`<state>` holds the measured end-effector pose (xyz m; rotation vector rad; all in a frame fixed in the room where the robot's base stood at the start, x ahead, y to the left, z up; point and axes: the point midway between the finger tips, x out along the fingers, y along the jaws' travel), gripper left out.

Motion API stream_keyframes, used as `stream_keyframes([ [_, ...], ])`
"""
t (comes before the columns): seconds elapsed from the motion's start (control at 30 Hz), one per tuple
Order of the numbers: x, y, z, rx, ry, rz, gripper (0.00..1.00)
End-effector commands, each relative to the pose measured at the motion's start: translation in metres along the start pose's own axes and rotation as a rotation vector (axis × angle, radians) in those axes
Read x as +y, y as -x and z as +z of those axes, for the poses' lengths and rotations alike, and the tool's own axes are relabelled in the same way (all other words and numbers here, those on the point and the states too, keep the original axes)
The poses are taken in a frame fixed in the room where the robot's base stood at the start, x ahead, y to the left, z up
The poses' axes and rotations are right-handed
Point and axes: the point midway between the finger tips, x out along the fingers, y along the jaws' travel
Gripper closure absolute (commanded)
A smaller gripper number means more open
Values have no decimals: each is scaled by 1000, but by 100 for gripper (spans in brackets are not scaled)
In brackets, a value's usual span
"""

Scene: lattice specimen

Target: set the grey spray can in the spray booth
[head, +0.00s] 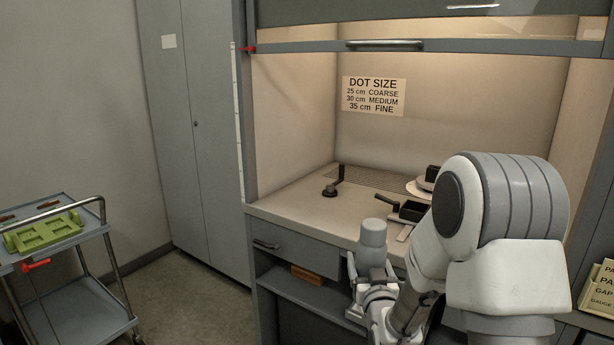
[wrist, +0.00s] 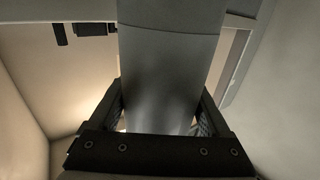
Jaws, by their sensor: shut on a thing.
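The grey spray can (head: 373,240) is upright in my gripper (head: 372,280), at the front edge of the spray booth. In the wrist view the can (wrist: 170,70) fills the middle, between the two fingers of my gripper (wrist: 160,120), which is shut on it. The spray booth (head: 300,205) has a pale work surface, lit inside, with its sash raised. The can stands outside the front edge in the head view; its exact height over the surface I cannot tell. My arm hides the booth's right part.
On the booth floor are a dark stand with an upright post (head: 332,187), a black tray-like item (head: 408,212) and a round white plate (head: 416,188) with a dark thing on it. The front left of the surface is clear. A trolley (head: 90,225) with a green rack stands at left.

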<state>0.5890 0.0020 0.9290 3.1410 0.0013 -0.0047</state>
Motion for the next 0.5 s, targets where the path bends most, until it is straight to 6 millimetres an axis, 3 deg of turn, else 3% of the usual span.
stream_keyframes([
  [0.37, 1, -1, -34, 5, 0, 1, 100],
  [0.5, 1, -1, -55, 6, 0, 1, 100],
])
